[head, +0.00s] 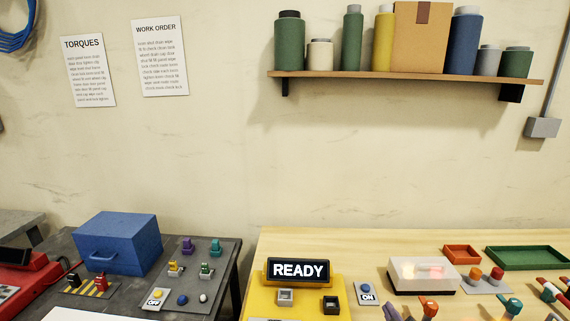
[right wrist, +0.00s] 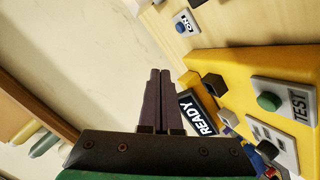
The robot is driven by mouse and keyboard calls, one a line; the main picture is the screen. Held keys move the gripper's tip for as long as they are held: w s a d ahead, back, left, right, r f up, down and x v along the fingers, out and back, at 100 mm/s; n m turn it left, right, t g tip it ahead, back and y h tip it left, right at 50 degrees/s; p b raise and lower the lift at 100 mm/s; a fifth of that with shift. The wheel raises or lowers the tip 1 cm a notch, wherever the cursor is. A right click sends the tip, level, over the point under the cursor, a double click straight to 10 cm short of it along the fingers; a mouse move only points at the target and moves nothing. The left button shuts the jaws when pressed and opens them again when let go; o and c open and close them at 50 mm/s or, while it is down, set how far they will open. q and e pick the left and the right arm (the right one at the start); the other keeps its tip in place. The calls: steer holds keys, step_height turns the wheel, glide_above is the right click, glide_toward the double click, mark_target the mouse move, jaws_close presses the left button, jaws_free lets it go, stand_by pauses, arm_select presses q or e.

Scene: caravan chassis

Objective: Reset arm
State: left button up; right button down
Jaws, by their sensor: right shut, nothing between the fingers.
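My right gripper (right wrist: 160,75) shows in the right wrist view, its two dark fingers pressed together with nothing between them. The fingers point up the picture, with the pale wall behind and the wooden bench (right wrist: 235,20) beyond their tips. The yellow console (right wrist: 215,65) with its lit READY sign (right wrist: 198,114) is to the right of the fingers, apart from them. In the head view I cannot make out either gripper clearly. My left gripper is in neither view.
The console (head: 255,303) stands on the wooden bench (head: 350,245), beside a blue ON button (head: 366,287) and a white-lidded box (head: 423,275). A dark bench on the left holds a blue drawer box (head: 118,243) and a switch panel (head: 213,275). A loaded shelf (head: 400,76) hangs above.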

steer(key=s+a+f+m+g+y, duration=0.1)
steer(key=s+f+m+g, duration=0.2)
steer(key=s+f+g, duration=0.5)
steer(key=s+f+m+g+y, duration=0.1)
steer(key=s+f+m+g, duration=0.2)
steer(key=s, duration=0.8)
step_height(320, 180, down, 25)
steer(key=s+b, duration=0.2)
steer(key=s, duration=0.1)
steer(key=s+d+f+g+b, duration=0.1)
steer(key=s+d+f+b, duration=0.1)
steer(key=s+f, duration=1.4)
steer(key=shift+s+d+f, duration=0.35)
steer(key=shift+d+f, duration=0.1)
steer(key=shift+f, duration=0.1)
